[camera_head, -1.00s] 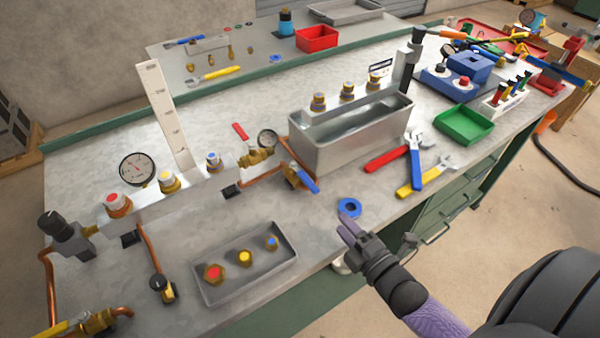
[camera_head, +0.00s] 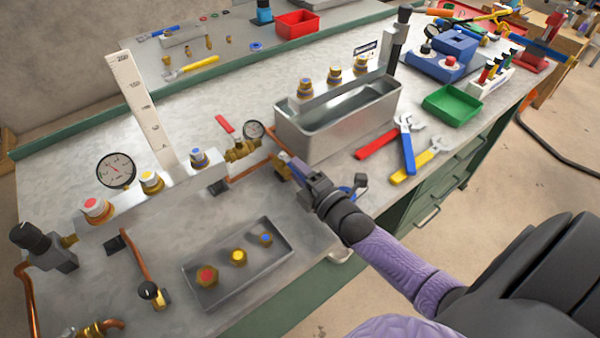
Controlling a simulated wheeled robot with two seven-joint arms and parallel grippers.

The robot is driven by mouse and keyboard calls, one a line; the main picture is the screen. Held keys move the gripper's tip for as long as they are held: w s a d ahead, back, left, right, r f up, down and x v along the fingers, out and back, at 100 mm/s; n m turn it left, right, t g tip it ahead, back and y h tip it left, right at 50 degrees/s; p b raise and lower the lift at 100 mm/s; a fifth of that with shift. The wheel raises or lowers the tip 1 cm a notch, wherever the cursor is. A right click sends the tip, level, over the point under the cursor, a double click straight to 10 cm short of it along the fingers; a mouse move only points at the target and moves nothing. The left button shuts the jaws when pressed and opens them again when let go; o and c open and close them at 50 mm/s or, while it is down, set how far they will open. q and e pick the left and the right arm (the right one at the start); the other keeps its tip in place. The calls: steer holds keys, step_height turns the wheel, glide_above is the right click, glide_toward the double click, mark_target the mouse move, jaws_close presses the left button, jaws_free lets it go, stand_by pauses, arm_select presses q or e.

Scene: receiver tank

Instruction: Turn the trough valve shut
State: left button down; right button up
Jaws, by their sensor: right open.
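The metal trough (camera_head: 300,138) stands near the middle of the bench. A small brass valve (camera_head: 280,171) sits at its front left corner, at the end of a copper pipe. My right gripper (camera_head: 290,165) is at this valve, open, with its fingers reaching across where the blue lever was visible. The lever is mostly hidden by the fingers, and I cannot tell whether they touch it. My left gripper is not in view.
A brass valve with a red lever (camera_head: 241,149) and a gauge stand left of the trough. A grey tray (camera_head: 237,265) of coloured-top fittings lies in front. Wrenches (camera_head: 408,148) and a green bin (camera_head: 451,103) lie to the right.

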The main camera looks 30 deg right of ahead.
jaws_close()
stand_by(1.4)
